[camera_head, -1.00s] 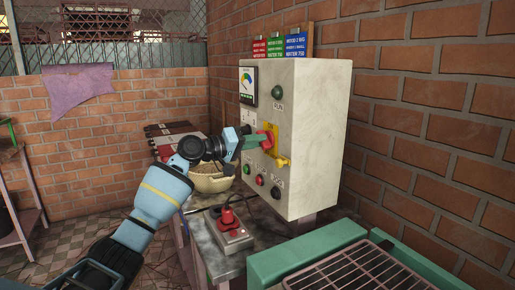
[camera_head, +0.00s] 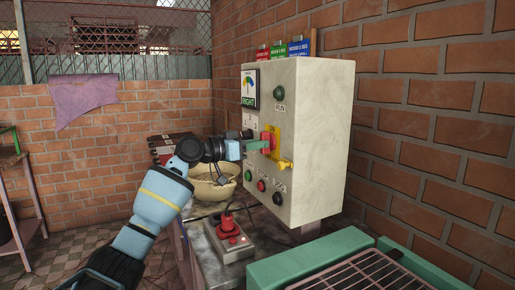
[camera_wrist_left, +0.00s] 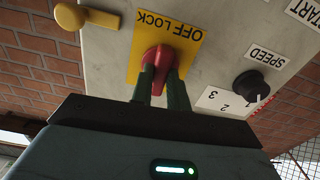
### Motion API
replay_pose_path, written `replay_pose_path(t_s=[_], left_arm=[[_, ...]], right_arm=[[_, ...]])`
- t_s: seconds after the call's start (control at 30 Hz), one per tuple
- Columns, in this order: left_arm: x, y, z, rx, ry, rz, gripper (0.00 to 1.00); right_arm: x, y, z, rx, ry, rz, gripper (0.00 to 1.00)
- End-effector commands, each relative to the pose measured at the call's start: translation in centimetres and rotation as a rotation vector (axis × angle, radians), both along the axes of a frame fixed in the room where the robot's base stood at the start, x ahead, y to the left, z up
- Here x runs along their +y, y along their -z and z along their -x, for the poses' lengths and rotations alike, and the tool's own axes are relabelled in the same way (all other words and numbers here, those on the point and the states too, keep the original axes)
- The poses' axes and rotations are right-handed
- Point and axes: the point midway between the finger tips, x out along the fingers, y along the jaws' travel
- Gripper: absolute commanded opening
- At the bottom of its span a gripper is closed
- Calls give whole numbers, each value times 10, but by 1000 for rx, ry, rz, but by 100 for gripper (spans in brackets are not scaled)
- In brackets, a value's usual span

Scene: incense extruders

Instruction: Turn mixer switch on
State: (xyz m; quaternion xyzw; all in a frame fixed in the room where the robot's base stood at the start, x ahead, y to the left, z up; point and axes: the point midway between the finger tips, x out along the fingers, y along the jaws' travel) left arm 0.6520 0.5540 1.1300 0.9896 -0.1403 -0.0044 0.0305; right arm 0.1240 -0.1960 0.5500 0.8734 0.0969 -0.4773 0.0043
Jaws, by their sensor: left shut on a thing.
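The mixer switch is a red rotary handle (camera_head: 269,138) on a yellow plate (camera_head: 276,148) on the front of the pale control box (camera_head: 310,130). In the left wrist view the red handle (camera_wrist_left: 158,58) sits on the yellow plate (camera_wrist_left: 175,25) reading "OFF" and "LOCK", seen upside down. My left gripper (camera_head: 264,145) reaches in from the left, its green fingers shut on the red handle. In the left wrist view the fingers (camera_wrist_left: 161,75) lie on either side of the handle and hide part of it. My right gripper is not in view.
Several buttons (camera_head: 261,185) sit below the switch. A black speed knob (camera_wrist_left: 250,86) is beside it. A grey box with a red top (camera_head: 228,228), a woven basket (camera_head: 222,188) and a green-framed grill (camera_head: 300,262) stand near.

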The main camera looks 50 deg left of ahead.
Motion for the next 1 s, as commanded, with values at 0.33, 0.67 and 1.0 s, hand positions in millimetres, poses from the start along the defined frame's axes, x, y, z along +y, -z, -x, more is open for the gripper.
replay_pose_path(t_s=[0.33, 0.67, 1.0], left_arm=[[0, -1, 0, -23, -1, -72, 0], [0, -1, 0, -24, -1, -77, 0], [0, -1, 0, -23, -1, -75, 38]], right_arm=[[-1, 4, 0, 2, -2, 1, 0], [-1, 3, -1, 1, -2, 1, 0], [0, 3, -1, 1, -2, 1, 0]])
